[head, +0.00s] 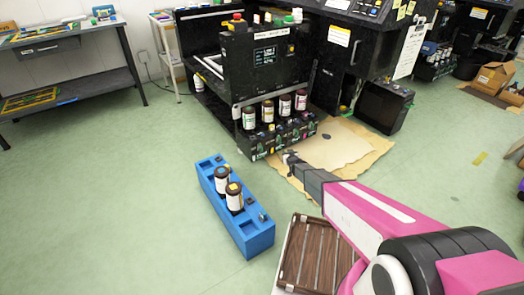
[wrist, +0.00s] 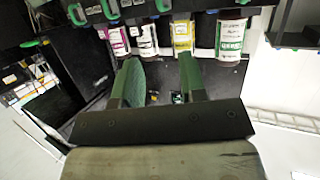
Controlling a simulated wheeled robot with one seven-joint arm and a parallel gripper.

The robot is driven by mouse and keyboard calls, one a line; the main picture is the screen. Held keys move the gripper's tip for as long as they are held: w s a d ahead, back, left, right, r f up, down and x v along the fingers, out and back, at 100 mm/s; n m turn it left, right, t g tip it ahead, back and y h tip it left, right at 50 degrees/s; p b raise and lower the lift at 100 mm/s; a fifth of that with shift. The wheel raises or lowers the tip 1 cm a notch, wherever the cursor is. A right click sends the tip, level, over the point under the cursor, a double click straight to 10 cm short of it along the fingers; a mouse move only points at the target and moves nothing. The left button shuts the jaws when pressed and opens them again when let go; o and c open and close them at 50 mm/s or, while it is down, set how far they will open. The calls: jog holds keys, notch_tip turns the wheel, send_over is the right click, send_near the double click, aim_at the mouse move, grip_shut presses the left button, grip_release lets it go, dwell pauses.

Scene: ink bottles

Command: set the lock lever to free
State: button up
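The wrist view seems upside down; a green-labelled bottle (wrist: 230,36) and a yellow-labelled bottle (wrist: 182,36) show beyond the fingers. My gripper (head: 287,157) is in front of the unit. In the wrist view my gripper (wrist: 160,82) is open, with nothing seen between its fingers.
Brown sheets (head: 355,150) with a dark spot lie by the unit. A brown slatted tray (head: 297,250) is beside my arm. The green floor at left is clear.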

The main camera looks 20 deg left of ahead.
jog(key=s+a+f+n+t+y, duration=0.15)
jog(key=a+f+y, duration=0.45)
jog(key=a, duration=0.6)
jog(key=shift+n+h, duration=0.35)
jog(key=shift+h, duration=0.35)
jog(key=x, duration=0.7)
jog(key=f+x, duration=0.1)
jog(key=x, duration=0.2)
jog(key=shift+w+a, duration=0.25)
jog(key=shift+w, duration=0.1)
